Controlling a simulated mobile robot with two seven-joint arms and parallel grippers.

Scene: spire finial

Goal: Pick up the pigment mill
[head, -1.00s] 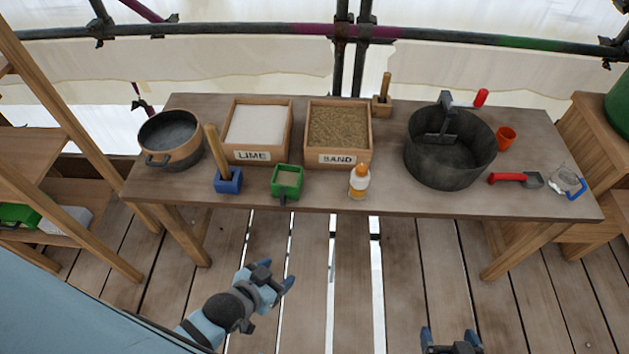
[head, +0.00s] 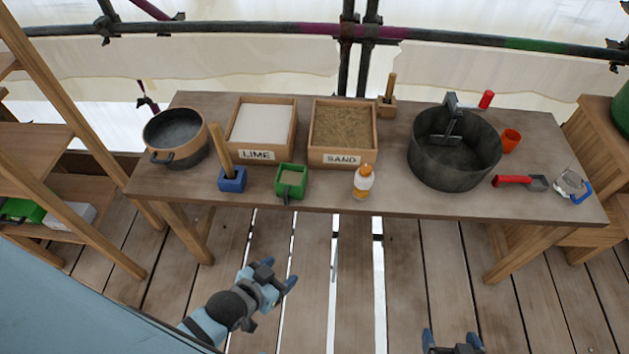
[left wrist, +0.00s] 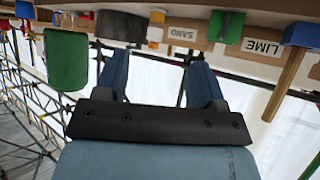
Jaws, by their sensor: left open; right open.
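No object here can be named the pigment mill with certainty. A dark round tub (head: 430,165) on the right half of the workbench holds a metal crank (head: 450,115) with a red knob (head: 487,99). A small pale item with a blue handle (head: 581,192) stands at the bench's right end, its form hard to make out. My left gripper (head: 278,275) is open and empty, below and in front of the bench's front edge. Its open fingers also show in the left wrist view (left wrist: 160,80). My right gripper (head: 453,341) is open and empty at the bottom edge, apart from the bench.
A wooden shelf (head: 60,120) stands left.

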